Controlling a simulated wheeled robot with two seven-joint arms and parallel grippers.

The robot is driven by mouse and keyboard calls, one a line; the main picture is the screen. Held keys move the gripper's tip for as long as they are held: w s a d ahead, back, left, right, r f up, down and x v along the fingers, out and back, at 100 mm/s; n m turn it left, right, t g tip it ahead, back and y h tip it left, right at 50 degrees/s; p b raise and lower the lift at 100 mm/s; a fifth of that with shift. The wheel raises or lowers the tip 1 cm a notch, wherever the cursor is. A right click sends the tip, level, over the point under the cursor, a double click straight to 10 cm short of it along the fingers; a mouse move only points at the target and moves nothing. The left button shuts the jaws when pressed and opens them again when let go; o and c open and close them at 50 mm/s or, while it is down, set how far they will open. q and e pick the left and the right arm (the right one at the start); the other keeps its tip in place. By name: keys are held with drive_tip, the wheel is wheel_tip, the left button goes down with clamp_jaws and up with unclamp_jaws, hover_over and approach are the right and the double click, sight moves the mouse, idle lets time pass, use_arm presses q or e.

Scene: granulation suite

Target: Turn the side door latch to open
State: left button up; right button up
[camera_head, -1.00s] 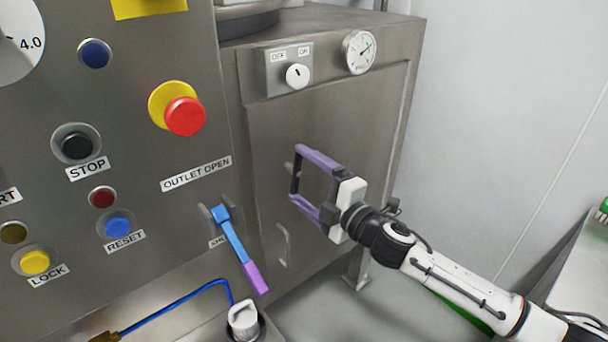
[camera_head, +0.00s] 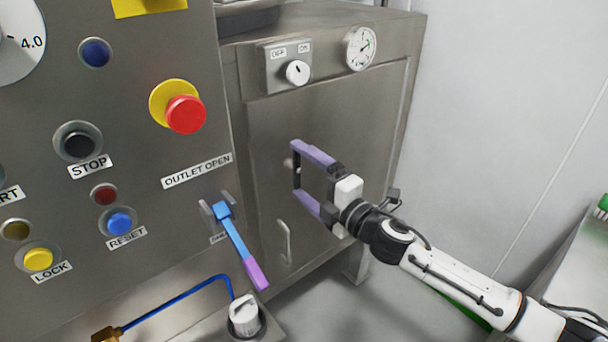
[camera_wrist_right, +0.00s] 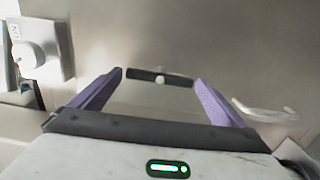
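The side door latch is a short dark bar with a pale round centre. In the right wrist view the latch (camera_wrist_right: 147,75) lies crosswise between my two purple fingertips. In the head view the latch (camera_head: 297,178) stands nearly upright on the grey steel side door (camera_head: 345,130). My right gripper (camera_head: 298,168) reaches in from the right, its fingers apart, one above and one below the bar. The fingers (camera_wrist_right: 162,88) sit close to the bar's ends; I cannot tell whether they touch. My left gripper is not in view.
A bent door handle (camera_head: 285,243) sits below the latch. An OFF/ON switch box (camera_head: 272,76) and a gauge (camera_head: 360,47) are above. To the left is a control panel with buttons, a red emergency stop (camera_head: 185,115) and a blue-purple lever (camera_head: 236,245).

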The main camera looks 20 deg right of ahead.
drive_tip(key=shift+b+v, duration=0.7)
drive_tip(key=shift+v, duration=4.45)
drive_tip(key=s+f+m+g+h, duration=0.1)
drive_tip(key=s+f+m, duration=0.15)
drive_tip(key=f, duration=0.25)
drive_tip(key=s+a+f+m+g+h, duration=0.1)
drive_tip(key=s+f+m, duration=0.1)
drive_tip(key=f+m, duration=0.3)
drive_tip(key=s+f+m+g+h, duration=0.1)
drive_tip(key=s+f+m, duration=0.15)
drive_tip(key=f, duration=0.35)
drive_tip(key=s+a+f+m+g, duration=0.1)
drive_tip(key=s+f+m, duration=0.2)
drive_tip(key=s+f, duration=0.2)
drive_tip(key=s+a+f+m+g, duration=0.2)
drive_tip(key=s+f+m, duration=0.1)
drive_tip(key=s+f, duration=0.2)
drive_tip(key=s+a+f+m+g, duration=0.2)
drive_tip(key=s+f+m, duration=0.2)
drive_tip(key=s, duration=0.3)
drive_tip(key=shift+a+f+h, duration=0.25)
drive_tip(key=shift+f+h, duration=0.05)
drive_tip(key=shift+f, duration=0.45)
